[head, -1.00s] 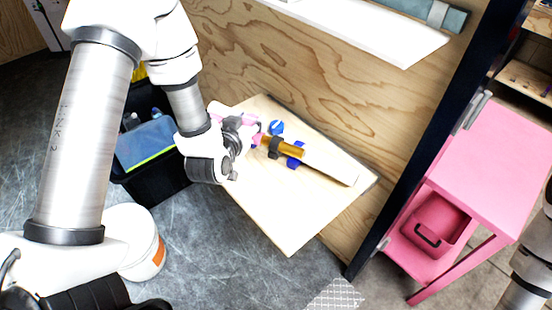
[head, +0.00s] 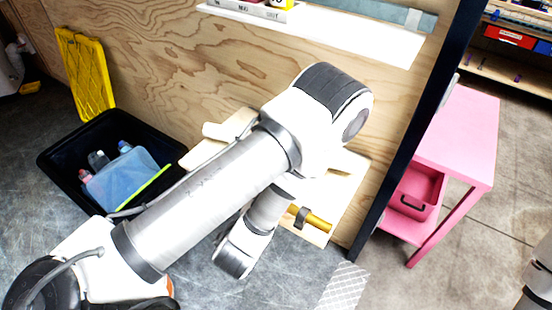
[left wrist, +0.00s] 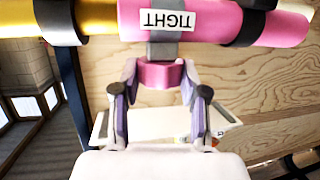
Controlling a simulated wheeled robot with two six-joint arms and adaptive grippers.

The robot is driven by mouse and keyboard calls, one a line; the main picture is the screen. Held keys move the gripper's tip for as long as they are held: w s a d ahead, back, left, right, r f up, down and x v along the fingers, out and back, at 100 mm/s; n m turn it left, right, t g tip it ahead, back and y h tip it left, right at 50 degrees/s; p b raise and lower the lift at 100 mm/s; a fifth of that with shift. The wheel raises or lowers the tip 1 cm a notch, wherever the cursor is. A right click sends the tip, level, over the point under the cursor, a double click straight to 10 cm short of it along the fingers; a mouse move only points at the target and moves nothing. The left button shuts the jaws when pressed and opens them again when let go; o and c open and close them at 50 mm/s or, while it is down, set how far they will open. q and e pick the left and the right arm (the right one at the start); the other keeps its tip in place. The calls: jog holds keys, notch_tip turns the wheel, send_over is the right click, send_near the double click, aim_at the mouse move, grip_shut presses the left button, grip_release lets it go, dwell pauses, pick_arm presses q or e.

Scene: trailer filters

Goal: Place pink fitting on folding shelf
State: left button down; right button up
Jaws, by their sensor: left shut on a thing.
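The pink fitting (left wrist: 228,24) is a pink tube with a white "TIGHT" label and black bands, lying across the top of the left wrist view. A pink block hangs below it on a grey piece. My left gripper (left wrist: 160,74) is shut on this block. A yellow tube lies in line with the fitting at left. In the head view my arm hides the gripper and the fitting. The folding shelf (head: 344,192) is a light wood board against the plywood wall, mostly hidden behind my arm. A brass-coloured tube (head: 316,221) shows near its front edge. My right gripper is out of view.
A black bin (head: 57,163) with a yellow lid (head: 84,70) stands at left. A white ledge (head: 340,38) runs along the wall above. A dark post (head: 413,135) and a pink cart (head: 458,135) stand at right.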

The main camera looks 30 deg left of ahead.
pick_arm(q)
jog(key=shift+s+d+f, duration=0.2)
jog(key=shift+d+f, duration=0.05)
jog(key=shift+f, duration=0.15)
jog(key=w+a+f+b, duration=0.1)
jog(key=w+a+b, duration=0.1)
jog(key=w+a, duration=0.1)
jog(key=w+a+f+b, duration=0.2)
jog(key=w+a+b, duration=0.1)
jog(key=w+a, duration=0.1)
jog(key=w+a+f+b, duration=0.2)
jog(key=w+a, duration=0.1)
jog(key=a, duration=0.2)
jog(key=shift+w+b, duration=0.15)
jog(key=shift+b, duration=0.2)
jog(key=shift+w+f, duration=0.1)
jog(key=shift+f, duration=0.1)
jog(key=c, duration=0.6)
grip_release()
